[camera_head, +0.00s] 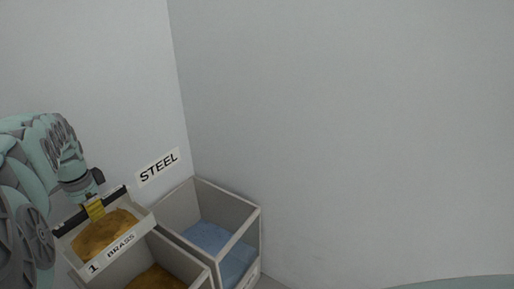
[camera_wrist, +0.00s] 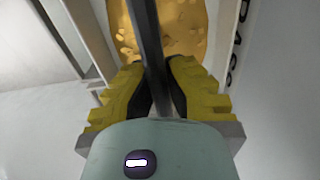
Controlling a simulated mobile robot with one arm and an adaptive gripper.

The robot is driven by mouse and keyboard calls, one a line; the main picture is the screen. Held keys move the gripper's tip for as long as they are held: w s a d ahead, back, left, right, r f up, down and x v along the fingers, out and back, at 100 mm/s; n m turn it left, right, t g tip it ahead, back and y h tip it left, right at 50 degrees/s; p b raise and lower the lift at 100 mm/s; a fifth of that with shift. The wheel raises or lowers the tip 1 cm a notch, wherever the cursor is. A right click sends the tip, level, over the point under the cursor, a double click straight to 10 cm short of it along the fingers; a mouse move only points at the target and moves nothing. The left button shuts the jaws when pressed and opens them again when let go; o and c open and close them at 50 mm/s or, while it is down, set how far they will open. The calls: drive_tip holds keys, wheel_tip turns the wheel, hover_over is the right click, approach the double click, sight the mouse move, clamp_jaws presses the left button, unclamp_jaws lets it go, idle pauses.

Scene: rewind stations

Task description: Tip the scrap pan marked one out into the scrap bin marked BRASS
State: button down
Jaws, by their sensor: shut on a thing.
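The scrap pan (camera_head: 106,257) is a pale tray whose front face reads "1 BRASS". Brass-coloured scrap (camera_head: 105,235) lies in it. My gripper (camera_head: 94,209) has yellow fingers shut on the pan's dark handle bar. The bar also shows between the fingers in the wrist view (camera_wrist: 152,60), with golden scrap (camera_wrist: 185,25) beyond it. The pan overlaps the left part of a grey bin (camera_head: 187,258) with brass-coloured contents (camera_head: 157,279). No separate BRASS sign for that bin is visible. I cannot tell the exact height or tilt of the pan.
A second grey bin (camera_head: 255,228) with blue contents (camera_head: 215,243) stands to the right, in the wall corner. A STEEL sign (camera_head: 158,167) is on the wall behind. Walls close off the back and right. The space above the bins, right of the pan, is clear.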

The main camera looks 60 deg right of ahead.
drive_tip(key=shift+s+d, duration=0.15)
drive_tip(key=shift+s, duration=0.05)
drive_tip(key=shift+r+p, duration=0.25)
drive_tip(key=shift+p, duration=0.35)
drive_tip(key=p, duration=0.3)
drive_tip(key=t+p, duration=0.1)
drive_tip(key=p, duration=0.2)
drive_tip(key=shift+s+r+t+p, duration=0.3)
drive_tip(key=shift+r+p, duration=0.1)
drive_tip(key=t+p, duration=0.1)
drive_tip(key=p, duration=0.3)
drive_tip(key=shift+s+r, duration=0.25)
drive_tip(key=shift+r, duration=0.05)
drive_tip(key=shift+s+p, duration=0.1)
drive_tip(key=shift+p, duration=0.2)
drive_tip(key=shift+s+t+p, duration=0.25)
drive_tip(key=shift+t+p, duration=0.15)
drive_tip(key=shift+p, duration=0.6)
drive_tip(key=shift+s+d+r+p, duration=0.1)
drive_tip(key=shift+r+p, duration=0.1)
drive_tip(key=shift+p, duration=0.5)
